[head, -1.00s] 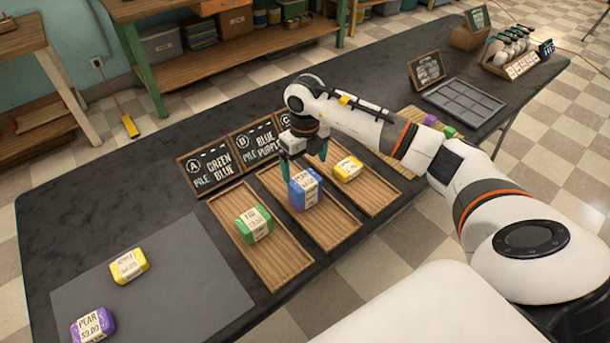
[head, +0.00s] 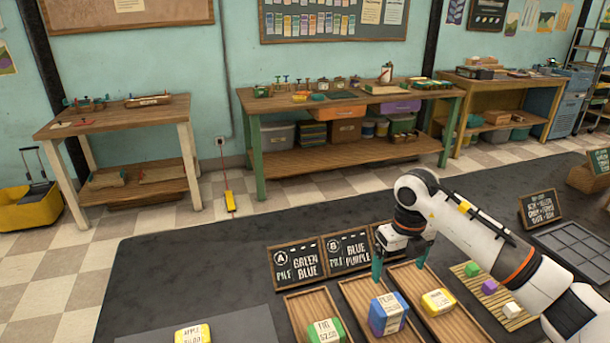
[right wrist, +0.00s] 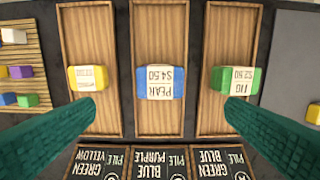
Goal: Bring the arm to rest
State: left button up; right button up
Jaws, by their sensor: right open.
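My right gripper (head: 399,264) is open and empty, above the far ends of the trays near the signs. In the right wrist view, its teal fingers (right wrist: 162,108) stand wide apart. Below are three wooden trays. The left tray (head: 306,306) holds a green soap (head: 326,332), and the middle one holds a blue soap block (head: 388,314) with purple on its side. The right tray (head: 405,280) holds a yellow soap (head: 438,302). The fingers touch none of them. My left gripper is out of view.
Signs A (head: 297,264) and B (head: 347,251) stand behind the trays; a third is partly hidden by my gripper. Another yellow soap (head: 193,334) lies at the bottom edge. Small coloured cubes (head: 490,287) lie on a slatted board. The dark table's left part is clear.

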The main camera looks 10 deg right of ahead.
jog(key=s+a+n+t+y, duration=0.2)
jog(key=a+y, duration=0.8)
jog(key=a, duration=1.1)
jog(key=s+a+r+m+t+y, duration=0.2)
jog(key=a+r+m+t+y, duration=0.4)
jog(key=r+y, duration=0.25)
jog(key=w+d+r+m+t+h, duration=0.1)
jog(key=d+m+t+h, duration=0.4)
jog(key=m, duration=0.3)
jog(key=w+d+m+t+h, duration=0.1)
jog(key=d+m+t+h, duration=0.1)
jog(key=m+t+h, duration=0.4)
jog(key=s+d+f+m+g+h, duration=0.45)
jog(key=d+f+m+h, duration=0.45)
jog(key=f+m, duration=0.4)
jog(key=s+f+m+g+y, duration=0.1)
jog(key=s+f+g, duration=0.3)
jog(key=s, duration=0.3)
jog(key=s+f+m+g, duration=0.2)
jog(key=s+f+g, duration=0.15)
jog(key=s, duration=0.35)
jog(key=s+f+m+g+y, duration=0.1)
jog(key=s+f+g, duration=0.25)
jog(key=s, duration=0.25)
notch_tip(320, 180, down, 25)
jog(key=a+g, duration=0.1)
jog(key=s+d+f+g, duration=0.1)
jog(key=s+d+f, duration=0.2)
jog(key=s+f, duration=1.5)
